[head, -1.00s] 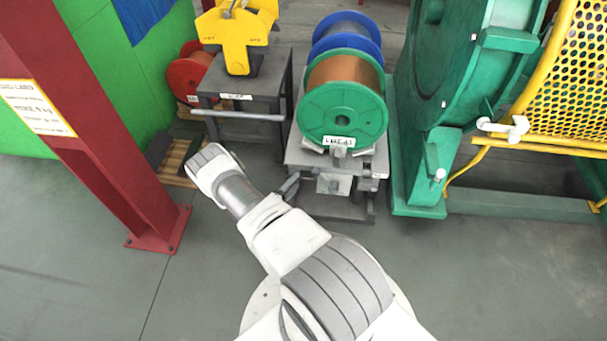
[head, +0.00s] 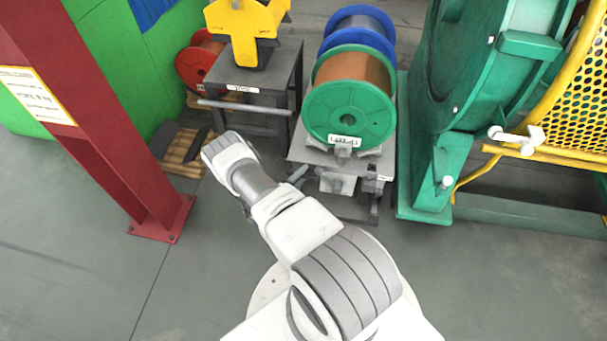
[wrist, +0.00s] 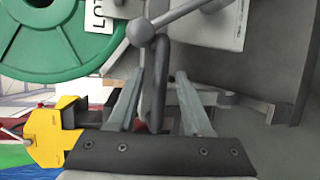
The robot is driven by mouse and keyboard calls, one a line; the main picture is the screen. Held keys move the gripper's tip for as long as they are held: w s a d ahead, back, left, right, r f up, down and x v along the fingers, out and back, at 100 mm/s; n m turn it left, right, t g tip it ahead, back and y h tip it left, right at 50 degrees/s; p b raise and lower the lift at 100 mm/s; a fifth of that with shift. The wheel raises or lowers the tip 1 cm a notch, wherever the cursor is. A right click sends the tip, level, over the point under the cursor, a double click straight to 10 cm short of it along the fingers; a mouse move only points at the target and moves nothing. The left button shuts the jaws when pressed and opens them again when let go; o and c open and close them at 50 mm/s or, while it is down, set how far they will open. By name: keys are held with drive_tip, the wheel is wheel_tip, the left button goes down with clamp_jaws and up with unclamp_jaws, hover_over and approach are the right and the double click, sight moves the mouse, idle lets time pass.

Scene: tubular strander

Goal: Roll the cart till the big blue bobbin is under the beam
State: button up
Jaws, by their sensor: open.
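The blue bobbin (head: 357,24) shows in the head view, directly behind a green-flanged bobbin (head: 348,112) wound with copper-coloured wire. The green one rests on the low grey cart (head: 318,157); what carries the blue one is hidden. No overhead beam can be made out. In the wrist view my gripper (wrist: 158,95) is open, with a finger on each side of a dark upright bar (wrist: 155,80). Contact cannot be told. A round grey knob (wrist: 140,32) is just above the fingers. In the head view my arm reaches to the cart's left front.
A grey table (head: 262,85) with a yellow fixture (head: 245,28) stands left of the cart. A green machine (head: 425,190) with a yellow mesh guard (head: 580,100) stands close on the right. A red column (head: 110,150) is at left. Floor in front is clear.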

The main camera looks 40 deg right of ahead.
clamp_jaws()
idle(1.4)
